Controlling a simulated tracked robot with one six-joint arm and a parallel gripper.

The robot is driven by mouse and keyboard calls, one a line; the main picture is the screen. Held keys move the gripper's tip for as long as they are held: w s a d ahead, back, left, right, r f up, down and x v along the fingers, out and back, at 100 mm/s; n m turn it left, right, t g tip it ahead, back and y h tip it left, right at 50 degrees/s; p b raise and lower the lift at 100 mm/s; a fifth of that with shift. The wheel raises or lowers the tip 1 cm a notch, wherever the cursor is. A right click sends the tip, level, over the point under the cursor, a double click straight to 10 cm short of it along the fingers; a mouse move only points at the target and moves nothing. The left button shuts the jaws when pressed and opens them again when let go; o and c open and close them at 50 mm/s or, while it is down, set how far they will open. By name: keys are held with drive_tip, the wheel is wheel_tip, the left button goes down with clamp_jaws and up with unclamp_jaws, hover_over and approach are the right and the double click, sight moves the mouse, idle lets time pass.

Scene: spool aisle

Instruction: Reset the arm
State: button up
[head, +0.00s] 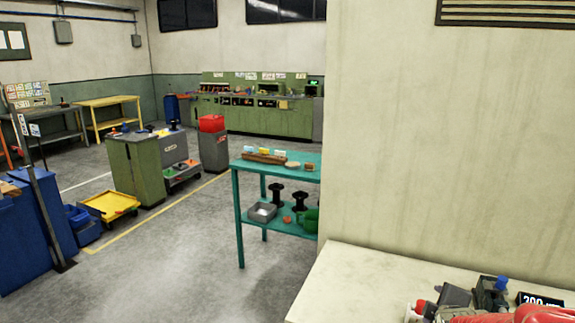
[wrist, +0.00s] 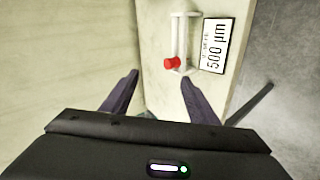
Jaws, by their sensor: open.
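My gripper (wrist: 159,77) shows in the wrist view with its two dark fingers spread apart. Nothing is between the fingers. Beyond the fingertips is a pale countertop with a white stand (wrist: 178,40) that has a red knob (wrist: 172,63) at its near end. A white sign (wrist: 215,45) reading "500 µm" is beside the stand.
In the head view a pale counter (head: 350,285) at lower right holds small items and a black "200" sign (head: 540,299). A teal shelf table (head: 239,215) stands beside the wall. Green cabinets (head: 137,170) and a yellow tray cart (head: 108,206) are left. Floor between is clear.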

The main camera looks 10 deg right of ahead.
drive_tip(key=s+a+r+m+g+y, duration=0.1)
drive_tip(key=s+a+r+m, duration=0.1)
drive_tip(key=s+a, duration=0.3)
drive_tip(key=s+a+r+m+g+y, duration=0.1)
drive_tip(key=s+a+r+m+y, duration=0.1)
drive_tip(key=a, duration=1)
drive_tip(key=s+a+r+m+g+y, duration=0.2)
drive_tip(key=s+a+r+m, duration=0.1)
drive_tip(key=s+a+m, duration=0.3)
drive_tip(key=s+a, duration=0.2)
drive_tip(key=shift+s+a+r, duration=0.15)
drive_tip(key=shift+s+a, duration=0.2)
